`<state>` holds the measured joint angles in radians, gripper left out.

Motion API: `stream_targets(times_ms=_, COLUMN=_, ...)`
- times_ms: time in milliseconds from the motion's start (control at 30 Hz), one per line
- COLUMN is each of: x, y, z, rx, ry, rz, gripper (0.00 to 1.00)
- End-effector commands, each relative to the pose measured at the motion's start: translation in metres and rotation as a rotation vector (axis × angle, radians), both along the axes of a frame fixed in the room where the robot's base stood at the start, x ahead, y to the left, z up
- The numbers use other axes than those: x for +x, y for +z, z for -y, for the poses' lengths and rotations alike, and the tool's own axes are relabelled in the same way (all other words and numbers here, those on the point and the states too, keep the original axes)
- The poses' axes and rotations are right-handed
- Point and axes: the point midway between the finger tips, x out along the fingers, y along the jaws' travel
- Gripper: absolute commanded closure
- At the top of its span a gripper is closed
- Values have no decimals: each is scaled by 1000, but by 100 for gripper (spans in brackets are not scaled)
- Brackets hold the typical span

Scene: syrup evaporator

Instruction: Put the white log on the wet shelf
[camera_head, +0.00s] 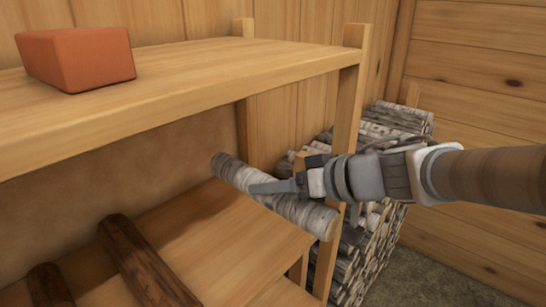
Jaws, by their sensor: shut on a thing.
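The white log (305,213) is a pale birch-barked piece with grey marks. My gripper (268,187) reaches in from the right and is shut on the log near its middle. The log is held at a slant, its far end toward the upper left and its near end toward the lower right. It appears above the lower shelf (215,225) of a wooden rack, below the upper shelf (190,85). I cannot tell from this view whether the log touches the lower shelf. No label naming the wet shelf shows.
Dark brown logs (140,262) lie on the lower shelf at the left. A red brick (78,58) sits on the upper shelf. A rack post (347,110) stands close to my gripper. A stack of birch logs (375,225) stands behind, against the wooden wall.

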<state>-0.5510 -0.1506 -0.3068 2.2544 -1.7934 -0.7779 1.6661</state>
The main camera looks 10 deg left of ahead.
Motion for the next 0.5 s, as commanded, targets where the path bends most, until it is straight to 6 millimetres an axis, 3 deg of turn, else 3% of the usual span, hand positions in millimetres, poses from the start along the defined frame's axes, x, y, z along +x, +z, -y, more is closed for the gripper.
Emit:
stream_targets(times_ms=300, x=16, y=-44, z=-68, rx=0, ry=6, rz=0, gripper=100)
stream_targets(times_ms=500, x=22, y=-57, z=-93, rx=1, ry=4, rz=2, gripper=100)
